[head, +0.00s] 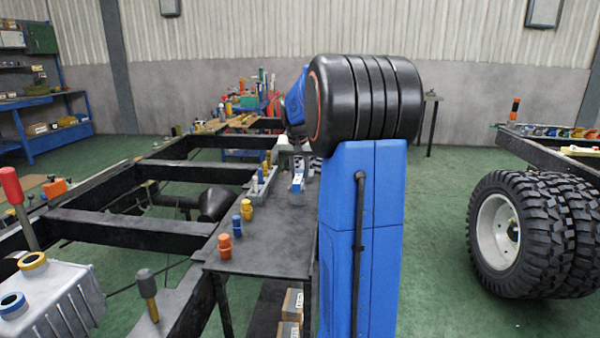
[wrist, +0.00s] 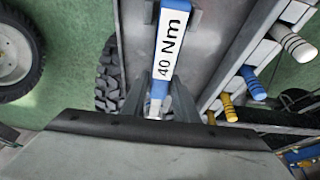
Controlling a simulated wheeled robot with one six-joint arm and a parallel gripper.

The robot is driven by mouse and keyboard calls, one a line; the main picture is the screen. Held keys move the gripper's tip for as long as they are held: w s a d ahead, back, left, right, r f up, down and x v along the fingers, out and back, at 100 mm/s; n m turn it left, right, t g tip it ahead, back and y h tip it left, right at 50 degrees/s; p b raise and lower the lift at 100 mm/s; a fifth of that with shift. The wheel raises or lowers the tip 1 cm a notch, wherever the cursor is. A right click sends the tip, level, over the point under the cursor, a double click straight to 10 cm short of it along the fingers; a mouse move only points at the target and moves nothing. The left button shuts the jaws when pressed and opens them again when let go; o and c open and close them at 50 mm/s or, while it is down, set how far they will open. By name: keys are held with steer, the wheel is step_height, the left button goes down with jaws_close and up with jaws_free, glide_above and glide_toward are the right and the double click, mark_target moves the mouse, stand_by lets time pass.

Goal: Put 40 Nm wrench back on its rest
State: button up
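The 40 Nm wrench (wrist: 172,42) has a blue handle with a white label reading "40 Nm" in the wrist view. My gripper (wrist: 162,84) has a finger close on each side of the handle's near end and looks shut on it. The wrench's metal shaft runs back between the fingers. In the head view the blue and white wrench (head: 298,181) shows over the dark bench, below my gripper (head: 300,147), which is partly hidden by my arm. I cannot make out the rest clearly; a dark piece (wrist: 149,12) flanks the handle in the wrist view.
The dark bench top (head: 262,247) carries an orange fitting (head: 225,246), blue fittings (head: 237,226) and yellow ones along its left side. The chassis frame (head: 130,231) lies left of it. Striped and coloured pegs (wrist: 252,82) stand right of the wrench. A wheel (head: 500,230) stands at right.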

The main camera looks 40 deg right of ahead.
steer(key=shift+o, duration=0.9)
steer(key=shift+r, duration=0.2)
steer(key=v, duration=1.2)
steer(key=s+a+f+n, duration=0.2)
steer(key=s+a+f, duration=0.2)
steer(key=s+a, duration=0.3)
steer(key=s+a+f+n+t+y, duration=0.1)
steer(key=s+a+f+n, duration=0.2)
steer(key=s+a, duration=0.4)
steer(key=s+a+f+n+y, duration=0.1)
steer(key=s+a+f, duration=0.3)
steer(key=a, duration=1.2)
steer(key=shift+s+f+n, duration=0.2)
steer(key=shift+s+n, duration=0.2)
steer(key=shift+s, duration=0.35)
steer(key=shift+s+f+n, duration=0.2)
steer(key=shift+s+n, duration=0.2)
steer(key=shift+s, duration=0.35)
steer(key=s+a+f+n+y, duration=0.1)
steer(key=s+a+f+n, duration=0.1)
steer(key=s+a+f, duration=0.3)
steer(key=s+f, duration=0.3)
steer(key=shift+s+t, duration=0.35)
steer(key=shift+t, duration=0.05)
